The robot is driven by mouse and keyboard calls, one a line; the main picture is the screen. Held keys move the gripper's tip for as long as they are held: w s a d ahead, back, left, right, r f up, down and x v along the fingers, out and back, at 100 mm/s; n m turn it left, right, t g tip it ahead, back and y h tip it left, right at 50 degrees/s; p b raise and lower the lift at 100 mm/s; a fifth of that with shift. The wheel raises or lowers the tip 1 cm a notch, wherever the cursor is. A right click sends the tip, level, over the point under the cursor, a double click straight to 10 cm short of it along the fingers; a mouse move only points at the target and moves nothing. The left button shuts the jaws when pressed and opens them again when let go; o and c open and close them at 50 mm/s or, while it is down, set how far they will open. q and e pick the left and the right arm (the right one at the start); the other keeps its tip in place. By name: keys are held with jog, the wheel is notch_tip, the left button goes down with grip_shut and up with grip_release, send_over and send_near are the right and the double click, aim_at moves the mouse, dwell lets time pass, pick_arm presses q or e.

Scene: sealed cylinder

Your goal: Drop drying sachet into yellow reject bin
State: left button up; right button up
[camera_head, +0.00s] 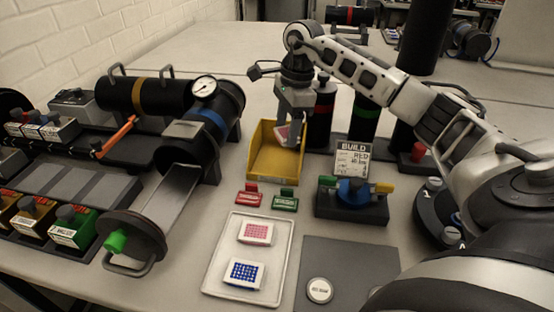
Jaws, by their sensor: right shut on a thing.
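The yellow reject bin (262,166) stands open on the table near the middle of the view. My right gripper (289,134) points down over the bin's back part. It is shut on a small white and pink drying sachet (282,132), which is partly hidden by the fingers. I cannot tell whether the sachet is above the rim or just inside. A red-dotted sachet (256,232) and a blue-dotted sachet (245,272) lie on a pale tray (222,255) in front. My left gripper is not in view.
Dark canisters (321,125) stand close behind and right of the bin. A sign reading BUILD (352,160) is over a holder with a blue part. Red (249,196) and green (285,200) tags lie before the bin. An open black cylinder (205,140) is at left.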

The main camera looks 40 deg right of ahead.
jog(key=o, duration=1)
jog(key=shift+o, duration=0.2)
notch_tip(320, 180, up, 16)
jog(key=d+p, duration=0.2)
jog(key=p, duration=0.1)
jog(key=shift+s, duration=0.45)
jog(key=shift+d+f, duration=0.1)
jog(key=shift+f, duration=0.05)
